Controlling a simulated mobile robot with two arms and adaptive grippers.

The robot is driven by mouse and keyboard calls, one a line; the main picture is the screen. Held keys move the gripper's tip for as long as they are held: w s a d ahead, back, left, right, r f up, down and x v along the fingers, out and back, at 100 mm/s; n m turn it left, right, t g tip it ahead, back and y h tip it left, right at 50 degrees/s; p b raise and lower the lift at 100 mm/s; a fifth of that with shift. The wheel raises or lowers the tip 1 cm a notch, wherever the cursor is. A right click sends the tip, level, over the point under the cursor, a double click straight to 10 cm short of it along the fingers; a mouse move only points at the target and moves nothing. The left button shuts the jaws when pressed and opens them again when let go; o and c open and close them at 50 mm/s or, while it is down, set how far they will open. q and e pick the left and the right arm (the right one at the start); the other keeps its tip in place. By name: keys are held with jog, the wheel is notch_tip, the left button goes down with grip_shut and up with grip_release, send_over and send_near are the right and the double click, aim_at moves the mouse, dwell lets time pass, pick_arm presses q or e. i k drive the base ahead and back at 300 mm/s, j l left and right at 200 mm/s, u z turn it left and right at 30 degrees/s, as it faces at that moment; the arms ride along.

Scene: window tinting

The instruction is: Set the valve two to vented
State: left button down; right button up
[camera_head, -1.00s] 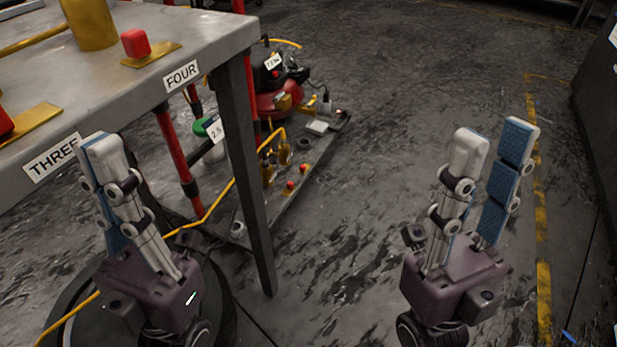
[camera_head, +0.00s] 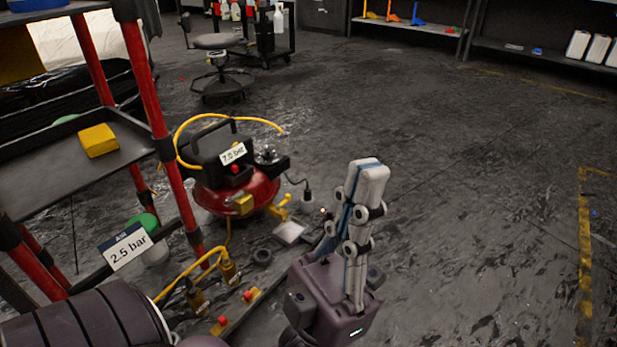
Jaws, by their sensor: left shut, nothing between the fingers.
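No valve labelled two shows in this view. My left gripper (camera_head: 367,172) is in the lower middle, pointing up, with its fingers together and nothing between them. It is above the floor, in front of and to the right of the red compressor (camera_head: 252,192). My right gripper is out of view. Brass fittings (camera_head: 230,270) with red knobs (camera_head: 248,296) sit low on a floor board left of my left gripper; I see no number on them.
A red-posted cart (camera_head: 160,120) with a yellow block (camera_head: 98,140) stands at left, with a "2.5 bar" sign (camera_head: 127,247). A yellow hose (camera_head: 188,270) runs near the fittings. A stool (camera_head: 220,85) and shelves (camera_head: 410,22) are at the back. The floor at right is clear.

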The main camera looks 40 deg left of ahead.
aim_at(222, 320)
jog(key=i+u, duration=0.3)
jog(key=i+l+u, duration=0.3)
jog(key=i, duration=0.15)
jog(key=i+l+u, duration=0.15)
jog(key=i+u, duration=0.15)
jog(key=i+l+u, duration=0.15)
jog(key=u, duration=0.25)
jog(key=i+l+u, duration=0.2)
jog(key=u, duration=0.2)
jog(key=i+l+u, duration=0.15)
jog(key=l+u, duration=0.25)
jog(key=i+l+u, duration=0.1)
jog(key=l+u, duration=0.15)
jog(key=u, duration=0.15)
jog(key=l+u, duration=0.75)
jog(key=l, duration=0.2)
